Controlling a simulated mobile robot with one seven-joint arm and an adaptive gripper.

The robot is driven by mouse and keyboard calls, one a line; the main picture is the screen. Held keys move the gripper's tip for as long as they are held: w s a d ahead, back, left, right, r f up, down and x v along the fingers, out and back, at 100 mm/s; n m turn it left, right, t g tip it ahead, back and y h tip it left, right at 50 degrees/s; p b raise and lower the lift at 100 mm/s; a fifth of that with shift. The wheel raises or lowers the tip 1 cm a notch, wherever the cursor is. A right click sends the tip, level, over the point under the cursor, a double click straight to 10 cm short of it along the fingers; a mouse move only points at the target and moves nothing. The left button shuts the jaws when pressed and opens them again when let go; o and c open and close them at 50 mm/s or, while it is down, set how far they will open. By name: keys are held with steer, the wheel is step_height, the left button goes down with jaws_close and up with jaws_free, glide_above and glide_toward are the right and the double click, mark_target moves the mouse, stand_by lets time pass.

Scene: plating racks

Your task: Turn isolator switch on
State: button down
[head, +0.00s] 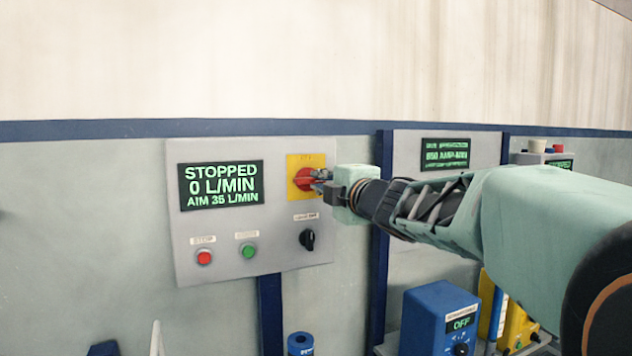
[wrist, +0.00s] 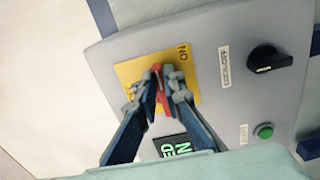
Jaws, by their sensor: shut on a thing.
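The isolator switch is a red rotary handle (head: 304,179) on a yellow square plate (head: 293,163), at the upper right of a grey control panel (head: 220,224). My gripper (head: 319,180) reaches it from the right in the head view. In the wrist view my gripper (wrist: 160,74) has its two fingers closed on either side of the red handle (wrist: 159,98). The fingers hide much of the handle. The yellow plate (wrist: 128,70) shows the letters ON near one edge. The panel's display (head: 221,185) reads STOPPED, 0 L/MIN, AIM 35 L/MIN.
Below the switch is a black knob (head: 307,239). A red button (head: 204,257) and a green button (head: 249,250) sit lower left on the panel. A second grey panel (head: 408,150) stands behind my arm. A blue box (head: 430,312) with an OFF display is at lower right.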

steer(key=c, duration=2)
jaws_free()
steer(key=shift+c, duration=0.2)
step_height(320, 180, up, 10)
